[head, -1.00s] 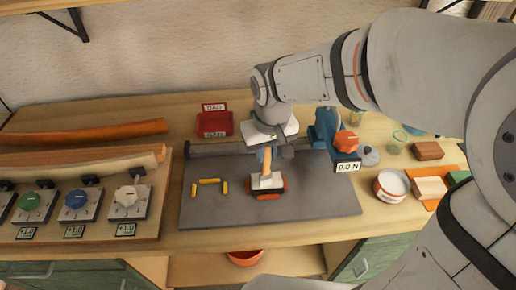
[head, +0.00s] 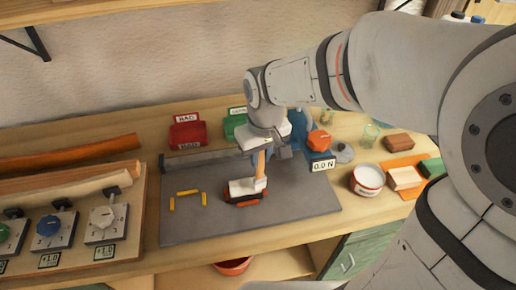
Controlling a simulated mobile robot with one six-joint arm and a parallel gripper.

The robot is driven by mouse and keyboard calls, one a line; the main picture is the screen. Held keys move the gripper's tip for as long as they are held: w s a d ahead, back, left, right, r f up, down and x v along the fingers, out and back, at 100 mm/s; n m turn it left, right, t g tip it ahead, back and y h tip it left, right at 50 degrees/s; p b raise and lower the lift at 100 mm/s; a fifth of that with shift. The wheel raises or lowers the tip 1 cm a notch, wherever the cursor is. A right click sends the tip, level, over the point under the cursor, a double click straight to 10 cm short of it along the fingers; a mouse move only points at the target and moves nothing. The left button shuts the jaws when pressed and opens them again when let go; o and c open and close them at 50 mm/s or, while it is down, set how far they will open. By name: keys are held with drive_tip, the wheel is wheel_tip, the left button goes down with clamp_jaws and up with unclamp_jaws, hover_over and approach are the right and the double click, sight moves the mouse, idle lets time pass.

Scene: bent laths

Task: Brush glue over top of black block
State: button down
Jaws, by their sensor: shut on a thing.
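My gripper (head: 263,151) is shut on the wooden handle of a brush (head: 259,163) above the grey mat (head: 300,198). The brush has a wide pale head (head: 246,186), which hangs down over a small dark block (head: 230,196). The head covers most of the block's top, so I cannot tell whether it touches or whether glue lies there. Orange-red pieces show at the block's near side. A round tub of white stuff with a red and white label (head: 367,181), which looks like the glue pot, stands right of the mat.
Yellow strips (head: 188,193) lie left of the block. A red tray (head: 187,133) and a green tray (head: 235,124) stand behind. Right are an orange knob (head: 319,140), a "0.0 N" display (head: 322,164) and coloured blocks (head: 404,178). Laths and a dial panel (head: 103,218) are left.

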drive_tip(key=shift+r+p, duration=2.25)
drive_tip(key=shift+r, duration=0.8)
